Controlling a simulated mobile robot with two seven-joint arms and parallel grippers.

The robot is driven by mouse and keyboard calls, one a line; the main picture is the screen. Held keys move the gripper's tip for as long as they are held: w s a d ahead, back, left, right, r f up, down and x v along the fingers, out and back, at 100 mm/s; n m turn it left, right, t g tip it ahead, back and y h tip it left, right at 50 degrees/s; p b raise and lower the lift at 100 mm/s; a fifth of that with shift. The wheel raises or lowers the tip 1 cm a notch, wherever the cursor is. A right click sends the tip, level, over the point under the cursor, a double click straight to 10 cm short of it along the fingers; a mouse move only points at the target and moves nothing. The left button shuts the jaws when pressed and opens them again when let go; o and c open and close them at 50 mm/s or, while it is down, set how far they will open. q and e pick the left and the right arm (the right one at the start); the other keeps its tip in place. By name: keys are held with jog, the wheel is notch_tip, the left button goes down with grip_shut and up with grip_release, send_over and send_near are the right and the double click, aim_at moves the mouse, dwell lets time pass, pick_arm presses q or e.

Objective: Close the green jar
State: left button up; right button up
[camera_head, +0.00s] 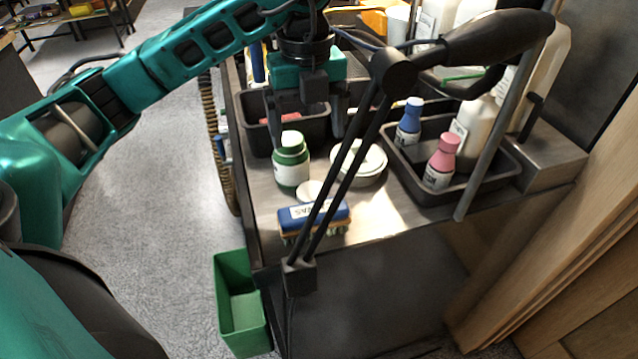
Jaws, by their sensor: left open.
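The green jar (291,164) stands upright on the metal cart top, with a white label and a pale round top. I cannot tell whether that top is a cap or the open mouth. A small pale round disc (309,190) lies just in front of it, partly behind a brush; it may be a lid. My left gripper (306,128) is open, pointing down above and slightly behind the jar, its fingers spread to either side, with nothing between them. My right gripper does not show.
A blue brush (314,217) lies in front of the jar, and a white bowl (371,165) stands to its right. A black lamp arm (345,180) crosses in front. A dark tray (408,187) holds bottles at right. A green bin (232,290) sits below left.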

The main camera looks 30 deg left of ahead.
pick_arm(q)
jog(key=shift+s, duration=0.1)
send_over(312, 191)
jog(key=f, duration=0.4)
jog(key=f+b, duration=0.1)
jog(key=f, duration=0.2)
jog(key=shift+s, duration=0.35)
jog(key=shift+f, duration=0.35)
jog(key=shift+w+f, duration=0.2)
jog(key=shift+f, duration=1.1)
jog(key=shift+w+f, duration=0.15)
jog(key=shift+f, duration=1.15)
jog(key=c, duration=1.1)
